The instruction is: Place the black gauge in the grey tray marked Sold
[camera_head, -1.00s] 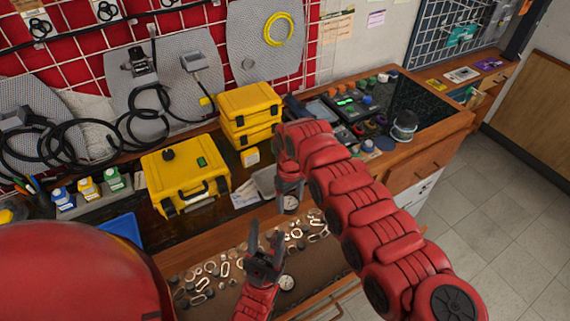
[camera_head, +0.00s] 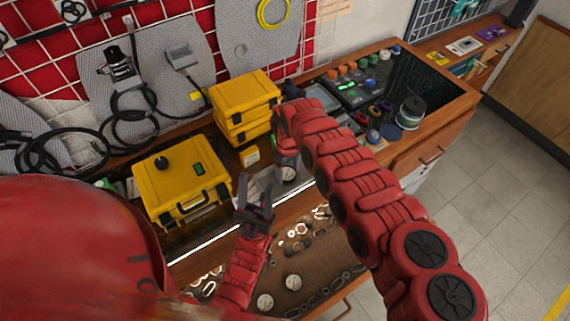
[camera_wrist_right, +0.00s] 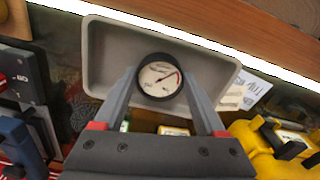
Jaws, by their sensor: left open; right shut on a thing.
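The black gauge (camera_wrist_right: 160,80) has a white round dial with a red mark. My right gripper (camera_wrist_right: 161,88) is shut on it, with one finger at each side. In the right wrist view the gauge appears over the grey tray (camera_wrist_right: 105,60); I cannot tell whether it touches the tray floor. The gauge also shows in the head view (camera_head: 289,174), below my right gripper (camera_head: 286,160), at the bench's front edge. The tray is mostly hidden there. A white paper label (camera_wrist_right: 254,90) lies beside the tray; its text is not readable. My left gripper (camera_head: 256,192) is open and empty, in front of the bench.
An open drawer (camera_head: 325,262) below the bench holds two more gauges (camera_head: 292,282) and several metal rings. A yellow case (camera_head: 180,185) stands left of the tray, and stacked yellow cases (camera_head: 245,100) stand behind. A control panel (camera_head: 355,85) is at the right.

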